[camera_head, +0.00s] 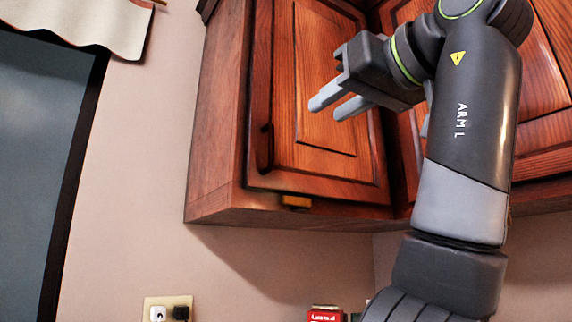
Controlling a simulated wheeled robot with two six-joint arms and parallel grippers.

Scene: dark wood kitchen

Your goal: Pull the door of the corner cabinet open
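A reddish-brown wooden wall cabinet (222,150) hangs near the room corner. Its panelled door (318,165) looks shut, with a dark upright handle (265,148) at its left edge. Another wooden door (408,140) stands right of it, largely hidden by my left arm; I cannot tell which one is the task's corner cabinet. My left gripper (328,108) is in front of the first door's panel, right of and above the handle and apart from it. Its two grey fingers are parted with nothing between them. My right gripper is not in view.
A small orange-yellow piece (296,201) is at the cabinet's lower edge. Below are a wall outlet (168,309) and a red box (325,314). A dark-framed window (40,150) with a pale valance (85,20) is at left. The wall between window and cabinet is bare.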

